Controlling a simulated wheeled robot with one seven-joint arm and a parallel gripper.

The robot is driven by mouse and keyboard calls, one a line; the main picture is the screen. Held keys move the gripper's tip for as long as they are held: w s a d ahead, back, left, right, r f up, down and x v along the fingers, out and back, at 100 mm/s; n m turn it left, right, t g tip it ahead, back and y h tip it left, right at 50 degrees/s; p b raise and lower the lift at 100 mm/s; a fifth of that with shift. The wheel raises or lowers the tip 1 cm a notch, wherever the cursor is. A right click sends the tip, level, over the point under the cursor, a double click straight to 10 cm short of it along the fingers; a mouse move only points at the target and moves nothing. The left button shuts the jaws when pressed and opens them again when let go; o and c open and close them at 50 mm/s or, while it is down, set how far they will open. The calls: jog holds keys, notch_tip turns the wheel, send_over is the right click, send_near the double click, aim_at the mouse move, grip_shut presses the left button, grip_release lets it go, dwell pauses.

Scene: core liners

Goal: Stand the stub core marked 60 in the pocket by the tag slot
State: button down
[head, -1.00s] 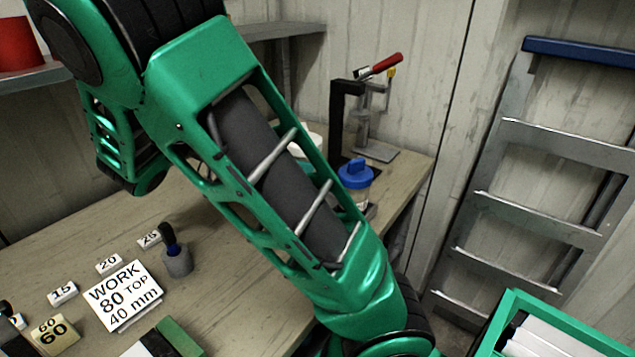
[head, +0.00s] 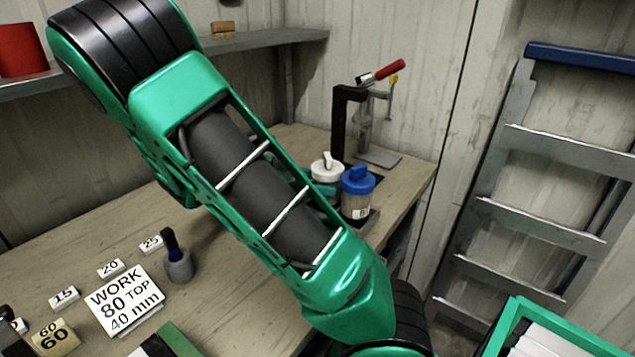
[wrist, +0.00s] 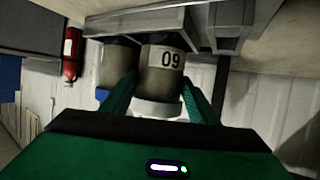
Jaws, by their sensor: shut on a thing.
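In the wrist view, which looks upside down, a grey-brown core (wrist: 162,68) has a white label reading "09", which is 60 turned over. A white end part (wrist: 158,108) shows at its lower picture end. My gripper (wrist: 160,92) is shut on this core, one green finger on each side. A similar cylinder (wrist: 117,66) with some blue at its end stands close on the left. There a cream tag block (head: 54,336) marked 60 lies at the lower left. I cannot make out the pocket or tag slot.
A work card (head: 124,300), number tags (head: 110,269) and a grey holder (head: 178,267) are on the bench. White-lidded (head: 327,168) and blue-lidded (head: 357,192) jars stand near a clamp stand (head: 345,125). Grey metal parts (wrist: 170,22) border the core. A green crate (head: 505,325) is lower right.

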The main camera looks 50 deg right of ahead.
jog(key=c, duration=0.7)
grip_release()
jog(key=v, duration=1.2)
jog(key=shift+a, duration=0.1)
